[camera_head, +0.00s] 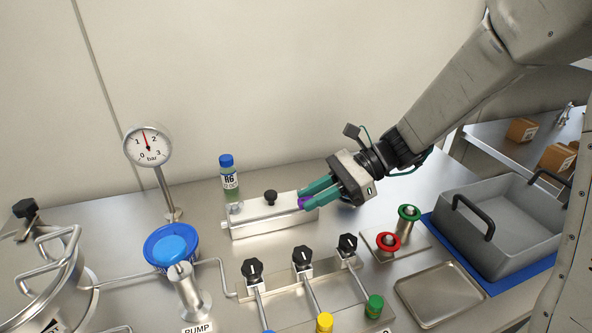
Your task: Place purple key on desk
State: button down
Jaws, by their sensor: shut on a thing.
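My gripper (305,199) reaches in from the upper right with teal fingers. It is shut on the purple key (302,202), and only a small purple part shows between the fingertips. The key is at the right end of a low metal box (262,226) with a black knob on top. I cannot tell whether the key is in the box or just beside it. The steel desk (300,238) lies under the box and the fixtures around it.
A blue-capped vial (229,180) stands at the box's left end. Valves with black knobs (302,257) stand in front. Red (386,243) and green (408,213) ringed fittings, a shallow tray (438,295) and a grey bin (505,240) are right. A gauge (147,145) stands left.

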aim_at(313, 238)
notch_tip(313, 238, down, 10)
dwell(0.6)
jog(key=shift+f, duration=0.1)
jog(key=c, duration=1.3)
grip_release()
jog(key=v, duration=1.2)
